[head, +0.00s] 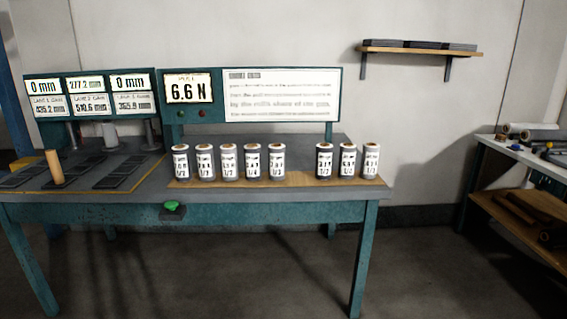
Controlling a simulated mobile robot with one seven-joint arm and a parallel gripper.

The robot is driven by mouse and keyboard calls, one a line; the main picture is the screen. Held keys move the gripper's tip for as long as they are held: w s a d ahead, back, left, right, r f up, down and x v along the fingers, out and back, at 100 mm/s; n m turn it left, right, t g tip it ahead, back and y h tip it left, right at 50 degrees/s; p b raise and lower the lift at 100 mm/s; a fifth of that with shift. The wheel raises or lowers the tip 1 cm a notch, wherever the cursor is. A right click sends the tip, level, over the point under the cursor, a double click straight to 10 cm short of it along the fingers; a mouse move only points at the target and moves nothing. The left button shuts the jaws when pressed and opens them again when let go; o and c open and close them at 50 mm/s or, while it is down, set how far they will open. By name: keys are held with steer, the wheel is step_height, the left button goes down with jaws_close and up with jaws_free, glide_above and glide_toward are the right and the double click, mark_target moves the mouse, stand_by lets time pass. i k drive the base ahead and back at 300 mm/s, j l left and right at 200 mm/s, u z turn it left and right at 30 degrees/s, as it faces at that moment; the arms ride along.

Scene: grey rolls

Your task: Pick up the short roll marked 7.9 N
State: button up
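Several short rolls stand upright in a row on a light wooden strip (221,182) on the bench. Each has a label, but the print is too small and blurred to tell which one reads 7.9 N. A left group runs from the leftmost roll (180,161) to a roll (277,162) near the middle. My gripper is not in view.
A panel (188,89) behind the rolls reads 6.6 N, beside a text board (282,96). On the left are a tan cylinder (54,168), dark flat plates (122,175) and mm displays (90,96). A green button (172,205) sits at the bench front. The floor ahead is clear.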

mark_target(275, 151)
steer(key=i+l+u, duration=0.1)
steer(key=i+l, duration=0.3)
steer(key=l, duration=0.2)
steer(key=i+l+u, duration=0.15)
steer(key=i+l, duration=0.3)
steer(key=l, duration=0.2)
steer(key=i+l+u, duration=0.15)
steer(key=l, duration=0.2)
steer(key=i+l+u, duration=0.1)
steer(key=l, duration=0.25)
steer(key=i+l, duration=0.25)
steer(key=l, duration=0.15)
steer(key=i+l+u, duration=0.15)
steer(key=i+l, duration=0.3)
steer(key=i, duration=0.75)
